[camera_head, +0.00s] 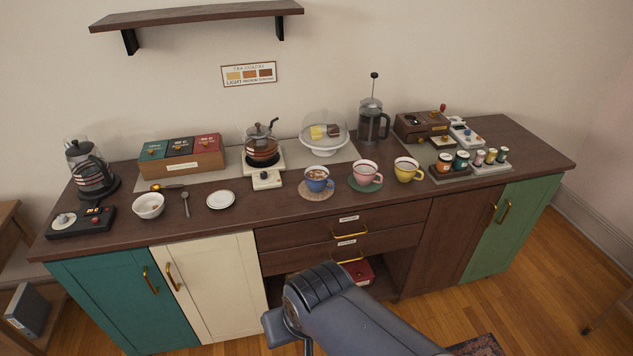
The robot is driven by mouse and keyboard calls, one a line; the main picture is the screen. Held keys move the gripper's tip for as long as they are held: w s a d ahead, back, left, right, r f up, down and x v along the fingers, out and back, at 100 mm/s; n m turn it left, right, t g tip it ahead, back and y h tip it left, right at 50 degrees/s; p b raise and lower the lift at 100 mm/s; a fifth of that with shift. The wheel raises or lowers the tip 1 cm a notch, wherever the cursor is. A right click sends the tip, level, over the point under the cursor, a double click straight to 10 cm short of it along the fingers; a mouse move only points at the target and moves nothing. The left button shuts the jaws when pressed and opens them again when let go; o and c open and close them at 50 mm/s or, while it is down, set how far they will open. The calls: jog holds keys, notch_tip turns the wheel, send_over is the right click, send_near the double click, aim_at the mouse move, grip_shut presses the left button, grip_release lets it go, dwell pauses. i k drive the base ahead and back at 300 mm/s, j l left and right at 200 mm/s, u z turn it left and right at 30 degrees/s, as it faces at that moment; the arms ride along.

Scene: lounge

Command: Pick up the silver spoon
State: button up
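The silver spoon (186,204) lies on the dark wooden counter (281,207), between a white bowl (148,206) on its left and a small white plate (221,200) on its right. It appears to lie flat, with its length running roughly from the back to the front of the counter, and nothing covers it. Only a part of my grey arm shows at the bottom middle, in front of the cabinet. My gripper's fingers do not show in this view.
A wooden box of tea packets (181,157) stands behind the spoon. A small dark item with a bright orange spot (168,187) lies just behind the bowl. A blue mug (318,180) stands on a coaster further right. The cabinet's front edge borders open wooden floor.

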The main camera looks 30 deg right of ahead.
aim_at(184, 195)
jog(key=i+j+u, duration=0.1)
jog(key=i+u, duration=0.2)
jog(key=i, duration=0.4)
jog(key=i+u, duration=0.25)
jog(key=i, duration=0.45)
